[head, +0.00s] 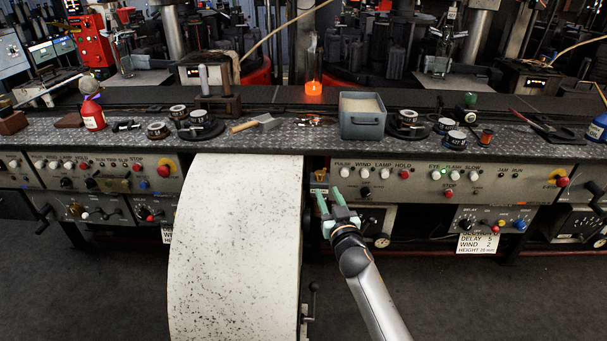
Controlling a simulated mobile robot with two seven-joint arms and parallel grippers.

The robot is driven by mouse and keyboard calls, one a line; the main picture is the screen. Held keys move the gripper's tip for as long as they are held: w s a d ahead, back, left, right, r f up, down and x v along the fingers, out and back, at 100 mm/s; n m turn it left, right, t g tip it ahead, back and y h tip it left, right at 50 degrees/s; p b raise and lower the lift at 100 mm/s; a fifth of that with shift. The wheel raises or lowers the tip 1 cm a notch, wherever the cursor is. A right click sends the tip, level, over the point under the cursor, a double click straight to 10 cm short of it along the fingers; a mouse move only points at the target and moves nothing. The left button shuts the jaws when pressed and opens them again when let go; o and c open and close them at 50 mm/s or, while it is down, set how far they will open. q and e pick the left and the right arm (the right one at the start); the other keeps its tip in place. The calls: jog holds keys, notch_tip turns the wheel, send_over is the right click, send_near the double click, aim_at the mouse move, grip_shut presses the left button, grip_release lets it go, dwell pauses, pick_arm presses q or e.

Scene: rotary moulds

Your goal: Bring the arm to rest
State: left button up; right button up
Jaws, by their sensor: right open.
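My right arm (376,297) comes in from the bottom right. Its gripper (328,198) has two pale green fingers, which are apart with nothing between them. It is in front of the control panel (400,174), near the panel's left end and just right of the white curved cover (236,250). I cannot tell whether the fingertips touch the panel front. My left gripper is not in view.
The bench top (300,135) carries a grey bin (362,118), a trowel (256,123), a red bottle (92,114) and several round tins. An orange glowing piece (313,88) stands behind. Knobs and buttons line the bench front. The dark floor (480,300) at lower right is clear.

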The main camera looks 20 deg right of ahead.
jog(key=s+a+f+n+g+y+p, duration=0.1)
jog(key=s+a+f+g+y+p, duration=0.1)
jog(key=s, duration=0.9)
jog(key=s+a+f+n+g+y+p, duration=0.1)
jog(key=s+a+f+g+y+p, duration=0.1)
jog(key=s+a+f, duration=0.5)
jog(key=s+a+f+n+g+y+p, duration=0.1)
jog(key=s+a+f+g+p, duration=0.3)
jog(key=s, duration=1.2)
jog(key=shift+s+a+f+n+y+p, duration=0.15)
jog(key=shift+s+a+n+y+p, duration=0.25)
jog(key=shift+n, duration=0.2)
jog(key=shift+w, duration=0.1)
